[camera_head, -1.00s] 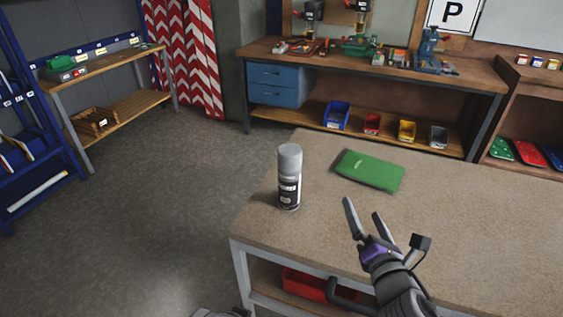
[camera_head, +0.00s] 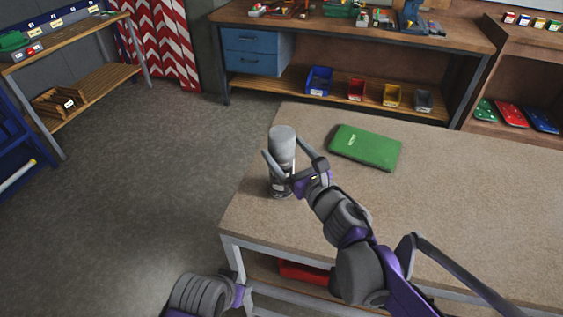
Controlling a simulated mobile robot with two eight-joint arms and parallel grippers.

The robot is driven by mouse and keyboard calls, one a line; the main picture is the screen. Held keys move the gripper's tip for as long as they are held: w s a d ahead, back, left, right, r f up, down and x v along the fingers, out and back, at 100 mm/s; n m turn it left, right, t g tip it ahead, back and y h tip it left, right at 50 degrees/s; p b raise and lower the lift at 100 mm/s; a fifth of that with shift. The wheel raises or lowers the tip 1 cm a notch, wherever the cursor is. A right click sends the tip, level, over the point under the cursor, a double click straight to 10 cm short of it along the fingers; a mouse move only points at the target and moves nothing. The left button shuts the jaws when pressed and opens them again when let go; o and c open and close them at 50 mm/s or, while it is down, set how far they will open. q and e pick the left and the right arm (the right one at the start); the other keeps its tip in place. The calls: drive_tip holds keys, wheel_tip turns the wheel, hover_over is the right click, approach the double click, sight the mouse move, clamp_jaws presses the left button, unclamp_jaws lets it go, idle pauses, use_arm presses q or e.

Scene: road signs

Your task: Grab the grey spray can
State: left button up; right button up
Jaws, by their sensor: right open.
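The grey spray can (camera_head: 282,144) stands upright near the left edge of the table (camera_head: 450,220). It has a grey cap and a dark label, which is partly hidden behind my right gripper. My right gripper (camera_head: 291,156) is open at the can, with one finger on its left side and the other on its right. I cannot tell whether the fingers touch the can. Part of what looks like my left arm shows at the bottom edge, but its gripper is out of view.
A green book (camera_head: 366,147) lies on the table right of the can. A red bin (camera_head: 304,272) sits on the shelf below the tabletop. A workbench (camera_head: 350,28) with small bins stands behind. Most of the tabletop to the right is clear.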

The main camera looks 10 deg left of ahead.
drive_tip(key=x, duration=0.5)
drive_tip(key=shift+a, duration=0.1)
clamp_jaws()
idle(0.3)
